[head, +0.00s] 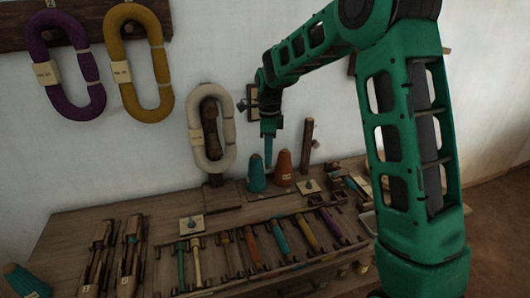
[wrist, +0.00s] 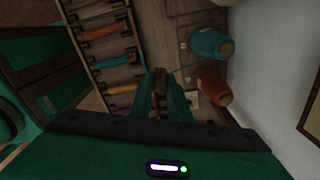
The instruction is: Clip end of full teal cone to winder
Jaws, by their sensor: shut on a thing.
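A teal cone (head: 256,174) stands upright on the bench at the foot of the wall, left of a rust-brown cone (head: 284,168). In the wrist view the teal cone (wrist: 209,43) and the brown cone (wrist: 213,86) lie to the right of my fingers. My gripper (head: 268,156) points down just above and between the two cones. Another teal cone (head: 24,281) is at the bottom left. I cannot tell which fixture is the winder.
A wooden post (head: 307,147) stands right of the cones. A rack of several coloured bobbins (head: 254,247) fills the bench front. A cream hank (head: 196,150) hangs on the wall behind, with purple (head: 61,96) and yellow (head: 129,82) hanks further left.

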